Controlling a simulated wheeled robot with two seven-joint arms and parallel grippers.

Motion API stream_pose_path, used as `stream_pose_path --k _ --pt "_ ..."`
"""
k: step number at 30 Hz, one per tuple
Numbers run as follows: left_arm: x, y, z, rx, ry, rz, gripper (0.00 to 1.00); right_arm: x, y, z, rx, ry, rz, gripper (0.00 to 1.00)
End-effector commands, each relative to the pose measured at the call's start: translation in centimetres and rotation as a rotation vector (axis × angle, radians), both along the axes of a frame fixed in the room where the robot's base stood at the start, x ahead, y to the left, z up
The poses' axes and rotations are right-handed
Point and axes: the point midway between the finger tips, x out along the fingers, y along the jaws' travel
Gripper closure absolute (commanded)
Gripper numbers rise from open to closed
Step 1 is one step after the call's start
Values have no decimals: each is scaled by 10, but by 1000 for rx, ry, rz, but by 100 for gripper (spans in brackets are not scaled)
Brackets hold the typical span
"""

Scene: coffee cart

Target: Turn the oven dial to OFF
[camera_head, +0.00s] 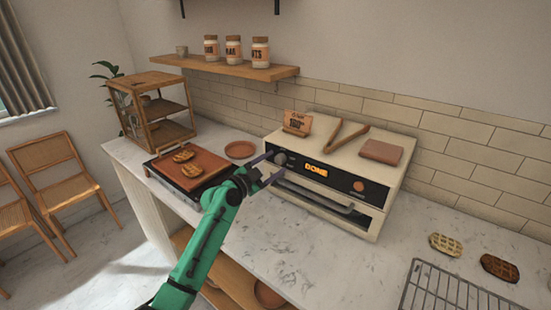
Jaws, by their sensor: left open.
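The cream oven (376,216) stands on the counter with a dark front panel and a lit display (316,169) that reads DONE. A round grey dial (281,158) sits at the panel's left end; its pointer setting is too small to read. A smaller orange-brown knob (359,186) sits at the right end. My left gripper (271,168), on a green arm, is open at the oven's left front corner, with its fingers pointing toward the grey dial. I cannot tell whether a finger touches the dial. My right gripper is not in view.
The oven's door handle (315,195) sticks out below the panel. A small sign (298,122), tongs (342,138) and a brown block (381,151) are on top. A griddle board (190,175) with waffles lies left, a wire rack (455,292) right. The counter in front is clear.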

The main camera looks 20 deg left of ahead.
Motion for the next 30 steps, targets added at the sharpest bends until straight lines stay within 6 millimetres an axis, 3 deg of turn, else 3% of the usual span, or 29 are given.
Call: stream_pose_path --k 3,11,16,17,30 --pt "10 -5 1 -1 -1 0 32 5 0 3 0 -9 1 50" --pt "11 -6 -1 1 0 1 32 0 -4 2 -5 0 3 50" --pt "11 -5 -1 0 1 1 97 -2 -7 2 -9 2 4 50" --pt "11 -5 -1 0 1 1 100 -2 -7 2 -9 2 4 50" --pt "11 -6 -3 -62 26 -1 100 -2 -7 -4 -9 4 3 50"
